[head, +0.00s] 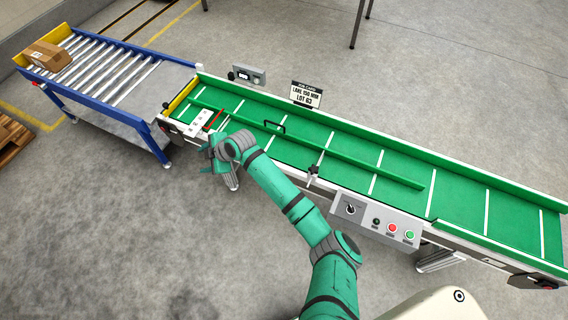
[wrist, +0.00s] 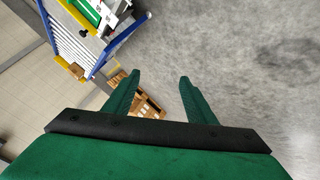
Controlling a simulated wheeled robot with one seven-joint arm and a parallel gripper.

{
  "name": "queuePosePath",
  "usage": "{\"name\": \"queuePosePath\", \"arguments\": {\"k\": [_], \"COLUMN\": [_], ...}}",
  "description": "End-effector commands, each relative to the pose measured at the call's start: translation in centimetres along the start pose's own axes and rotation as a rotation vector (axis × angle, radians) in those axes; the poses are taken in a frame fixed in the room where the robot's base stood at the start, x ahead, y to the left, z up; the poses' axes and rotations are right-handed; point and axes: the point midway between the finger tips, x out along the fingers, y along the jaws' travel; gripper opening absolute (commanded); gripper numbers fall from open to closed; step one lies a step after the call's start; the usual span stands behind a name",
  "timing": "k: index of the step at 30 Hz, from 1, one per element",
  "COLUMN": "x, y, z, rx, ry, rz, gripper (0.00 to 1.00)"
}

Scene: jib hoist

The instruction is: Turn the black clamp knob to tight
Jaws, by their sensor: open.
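A black clamp knob (head: 313,169) stands on the near side rail of the green conveyor, beside the long green guide bar (head: 350,160). Its tight or loose state cannot be read. My gripper (head: 207,152) hangs at the conveyor's near left side, left of that knob and apart from it. In the wrist view my gripper (wrist: 157,92) has its two fingers spread with nothing between them, above the grey floor. A small dark part (wrist: 84,33) shows at the conveyor end in the wrist view; I cannot tell what it is.
A control panel (head: 375,218) with a selector and buttons sits on the near side. A lane sign (head: 307,94) and a small box (head: 248,74) stand at the far side. A roller table (head: 100,75) with a carton (head: 48,56) is at left. Near floor is clear.

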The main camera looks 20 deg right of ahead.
Motion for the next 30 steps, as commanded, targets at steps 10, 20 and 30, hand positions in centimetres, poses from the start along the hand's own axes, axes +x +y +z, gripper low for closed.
{"name": "queuePosePath", "arguments": {"k": [10, 20, 30], "x": [-12.1, -22.9, -21.4], "y": [-0.5, -2.6, -4.2], "z": [21.6, 32.2, 34.5], "rx": [-0.150, -0.148, -0.146], "ry": [-0.362, -0.532, -0.542], "rz": [-0.317, -0.516, -0.532], "gripper": [0.51, 0.51, 0.51]}}
